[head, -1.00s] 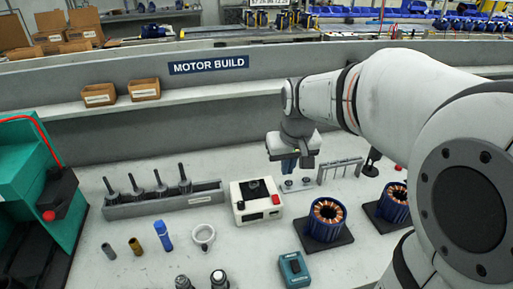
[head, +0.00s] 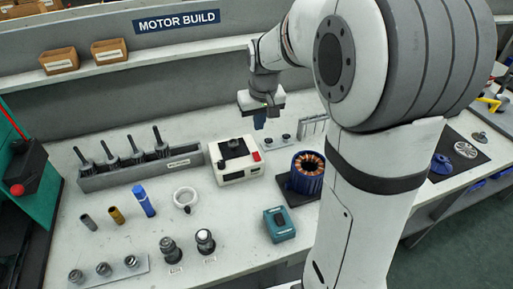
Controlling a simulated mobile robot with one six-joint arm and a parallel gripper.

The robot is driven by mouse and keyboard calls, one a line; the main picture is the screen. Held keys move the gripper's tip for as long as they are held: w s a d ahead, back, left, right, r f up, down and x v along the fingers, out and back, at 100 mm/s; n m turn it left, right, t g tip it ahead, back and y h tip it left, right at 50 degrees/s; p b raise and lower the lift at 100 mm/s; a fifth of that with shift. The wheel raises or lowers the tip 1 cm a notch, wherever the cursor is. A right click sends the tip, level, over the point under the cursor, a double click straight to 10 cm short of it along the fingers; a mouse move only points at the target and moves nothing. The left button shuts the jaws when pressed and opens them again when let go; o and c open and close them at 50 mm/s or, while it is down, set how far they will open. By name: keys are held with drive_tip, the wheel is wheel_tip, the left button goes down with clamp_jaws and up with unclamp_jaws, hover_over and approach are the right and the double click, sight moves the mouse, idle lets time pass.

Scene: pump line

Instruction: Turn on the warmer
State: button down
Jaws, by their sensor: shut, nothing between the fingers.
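The warmer, as far as I can tell, is a white box (head: 236,168) with a dark top plate and a black round piece on it. It stands mid-bench in the head view. A red switch (head: 256,156) sits at its right side; whether it is on or off is too small to tell. My gripper (head: 260,124) points down, shut and empty, behind and slightly right of the box in the picture. It appears above the bench and apart from the box.
A grey rack (head: 140,172) with several dark upright tools stands left of the box. A blue motor stator (head: 306,176) on a dark base is to the right, partly beside my arm. A teal box (head: 279,224) and a white ring (head: 185,196) lie in front. Small parts stand behind.

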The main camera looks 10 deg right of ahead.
sight(255, 154)
drive_tip(key=f, duration=0.4)
drive_tip(key=w+f, duration=0.1)
drive_tip(key=f, duration=0.3)
drive_tip(key=w+f, duration=0.1)
drive_tip(key=f, duration=0.3)
drive_tip(key=shift+w+a+f+p, duration=0.1)
drive_tip(key=shift+w+f+p, duration=0.1)
drive_tip(key=shift+p, duration=0.1)
drive_tip(key=shift+a, duration=0.1)
